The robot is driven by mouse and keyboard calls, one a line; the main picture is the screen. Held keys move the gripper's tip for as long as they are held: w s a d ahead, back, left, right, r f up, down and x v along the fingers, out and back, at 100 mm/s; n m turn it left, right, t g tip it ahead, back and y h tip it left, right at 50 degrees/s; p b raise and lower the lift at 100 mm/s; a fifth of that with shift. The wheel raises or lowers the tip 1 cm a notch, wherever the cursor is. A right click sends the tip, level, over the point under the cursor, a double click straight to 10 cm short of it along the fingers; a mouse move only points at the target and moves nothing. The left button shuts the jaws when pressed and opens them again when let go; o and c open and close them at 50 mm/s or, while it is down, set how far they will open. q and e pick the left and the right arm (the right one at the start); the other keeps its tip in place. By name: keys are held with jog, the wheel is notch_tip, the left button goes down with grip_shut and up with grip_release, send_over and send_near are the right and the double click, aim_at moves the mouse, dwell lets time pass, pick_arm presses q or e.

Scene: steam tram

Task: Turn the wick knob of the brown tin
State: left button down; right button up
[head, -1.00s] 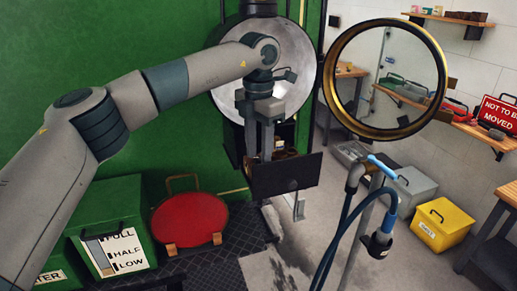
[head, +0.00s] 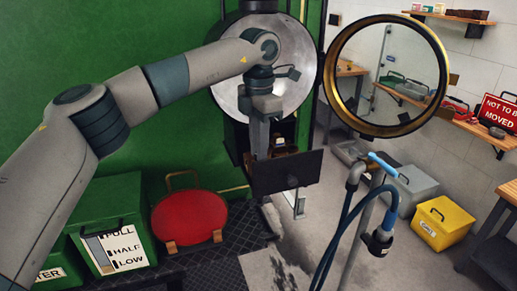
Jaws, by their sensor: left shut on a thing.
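The brown tin (head: 279,142) sits in the dark lamp box below the big round reflector, and only a small part of it shows. My left gripper (head: 261,152) points straight down at the tin, its fingers seen nearly edge-on. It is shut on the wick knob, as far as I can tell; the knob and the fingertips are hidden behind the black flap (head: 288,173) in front. My right gripper is not in view.
The lamp's round glass door (head: 334,85) with its brass rim stands open on the right. A standpipe with a blue hose (head: 345,215) rises front right. A red disc (head: 188,216) and green boxes (head: 110,213) stand low on the left. A yellow box (head: 442,222) stands on the right.

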pick_arm(q)
jog(key=shift+m+b, duration=0.3)
jog(key=shift+m, duration=0.9)
jog(key=m, duration=0.2)
jog(key=shift+m, duration=0.4)
jog(key=m, duration=0.5)
jog(key=shift+m, duration=0.3)
jog(key=c, duration=1.6)
grip_release()
jog(key=shift+r, duration=0.1)
